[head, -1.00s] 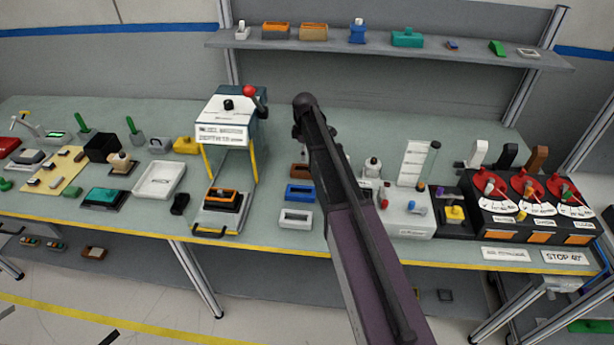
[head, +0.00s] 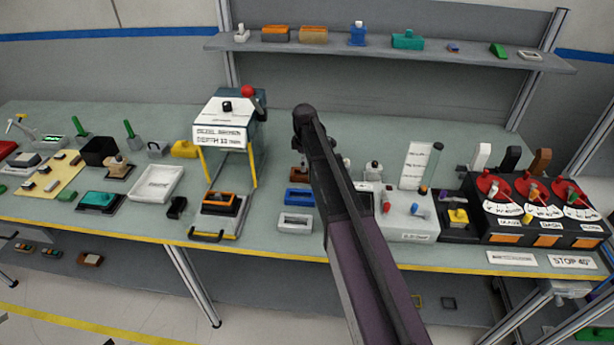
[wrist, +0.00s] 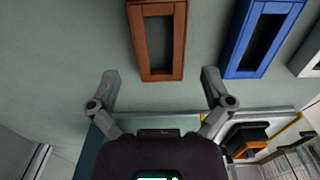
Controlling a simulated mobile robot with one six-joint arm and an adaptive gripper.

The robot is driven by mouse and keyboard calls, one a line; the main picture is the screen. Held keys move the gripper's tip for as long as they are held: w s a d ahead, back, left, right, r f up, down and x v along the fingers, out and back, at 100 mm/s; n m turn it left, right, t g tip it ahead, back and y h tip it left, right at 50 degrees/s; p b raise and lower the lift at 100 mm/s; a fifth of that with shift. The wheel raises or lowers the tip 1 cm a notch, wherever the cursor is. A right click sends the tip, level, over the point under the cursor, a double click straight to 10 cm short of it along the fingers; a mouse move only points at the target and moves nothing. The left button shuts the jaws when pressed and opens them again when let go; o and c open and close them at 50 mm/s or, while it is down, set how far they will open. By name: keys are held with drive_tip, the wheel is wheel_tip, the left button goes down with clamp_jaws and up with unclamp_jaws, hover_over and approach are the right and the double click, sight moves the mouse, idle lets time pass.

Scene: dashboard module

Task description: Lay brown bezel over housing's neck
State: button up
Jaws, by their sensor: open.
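The brown bezel (wrist: 180,45) is a rectangular frame with an open middle, lying flat on the bench. In the head view the brown bezel (head: 297,172) is partly hidden by my arm. My gripper (wrist: 160,78) is open and empty, its two fingers spread wider than the bezel, which lies ahead of them near the top of the wrist view. The fingers are hidden in the head view. What looks like the housing (head: 219,203), black with an orange rim, sits on a sliding tray below the press; its neck cannot be made out.
A blue frame (head: 299,196) and a white frame (head: 295,222) lie in front of the brown one. The press (head: 228,115) with yellow legs and a "BEZEL BROWN" sign stands to the left. A grey box with knobs (head: 405,225) stands to the right.

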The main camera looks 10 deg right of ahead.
sight(305, 174)
drive_tip(key=shift+s+f+b, duration=0.1)
drive_tip(key=shift+f+b, duration=2.45)
drive_tip(key=shift+f, duration=0.05)
drive_tip(key=shift+f, duration=0.2)
drive_tip(key=shift+c, duration=0.2)
drive_tip(key=c, duration=0.8)
